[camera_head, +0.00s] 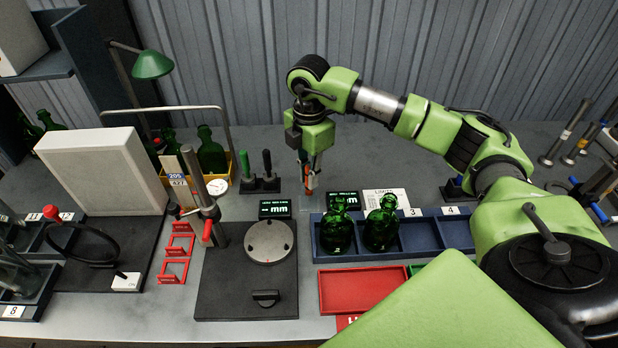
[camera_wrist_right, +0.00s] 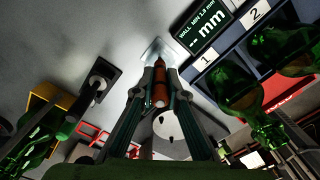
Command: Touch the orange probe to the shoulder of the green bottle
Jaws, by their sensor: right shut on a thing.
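My right gripper (camera_head: 312,168) points down above the bench, behind and left of the blue rack. It is shut on the orange probe (camera_head: 310,182). In the right wrist view, the orange probe (camera_wrist_right: 160,92) is upright between both fingers of the right gripper (camera_wrist_right: 159,78), its tip over a pale patch. Two green bottles, left (camera_head: 337,231) and right (camera_head: 381,229), stand in the left part of the blue rack (camera_head: 462,235). The probe is apart from both. Both bottles show partly in the right wrist view (camera_wrist_right: 232,85) (camera_wrist_right: 285,48). My left gripper is not in view.
Black and green tools (camera_head: 267,165) stand left of the gripper. More green bottles (camera_head: 211,157) stand in a yellow crate (camera_head: 221,184). A red tray (camera_head: 362,291) lies in front of the rack.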

